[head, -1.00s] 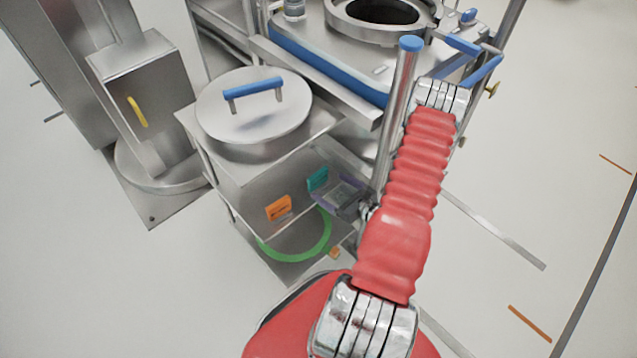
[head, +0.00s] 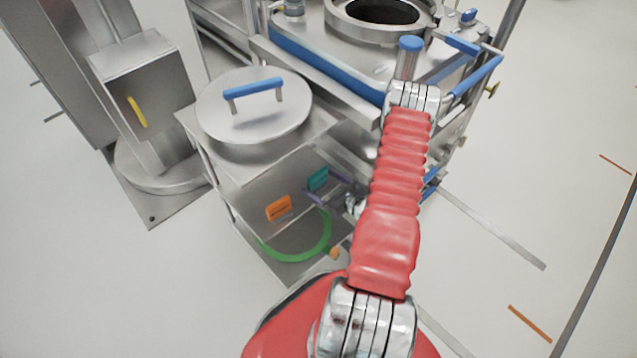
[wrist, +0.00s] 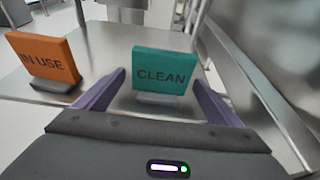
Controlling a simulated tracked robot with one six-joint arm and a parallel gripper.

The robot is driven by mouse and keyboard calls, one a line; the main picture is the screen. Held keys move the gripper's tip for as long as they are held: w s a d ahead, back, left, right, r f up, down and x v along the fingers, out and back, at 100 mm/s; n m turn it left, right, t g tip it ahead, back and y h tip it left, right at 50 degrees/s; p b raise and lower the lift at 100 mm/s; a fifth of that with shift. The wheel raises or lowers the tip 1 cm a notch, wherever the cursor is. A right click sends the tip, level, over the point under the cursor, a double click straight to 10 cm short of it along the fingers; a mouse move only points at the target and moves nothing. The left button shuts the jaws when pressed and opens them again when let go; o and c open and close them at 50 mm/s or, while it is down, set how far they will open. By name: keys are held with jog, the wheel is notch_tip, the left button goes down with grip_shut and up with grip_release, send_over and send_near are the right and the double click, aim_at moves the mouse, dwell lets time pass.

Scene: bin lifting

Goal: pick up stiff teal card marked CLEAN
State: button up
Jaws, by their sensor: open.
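The teal card (wrist: 163,71) marked CLEAN stands upright in a small grey base on a metal shelf in the wrist view. It also shows in the head view (head: 318,179), left of my arm. My gripper (wrist: 160,85) is open, with one purple finger toward each side of the card's lower part. The card appears between and just beyond the fingertips, and I see no contact. In the head view my gripper (head: 328,187) is partly hidden by my wrist and arm.
An orange card (wrist: 43,60) marked IN USE stands left of the teal card on the same shelf (wrist: 110,60). A metal panel rises close on the right. In the head view, a green ring (head: 293,254) lies below and a lidded drum (head: 253,112) stands above.

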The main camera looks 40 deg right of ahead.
aim_at(322, 189)
jog(key=shift+c, duration=0.4)
jog(key=c, duration=1.1)
jog(key=shift+r, duration=0.1)
notch_tip(322, 189, up, 10)
dwell(0.6)
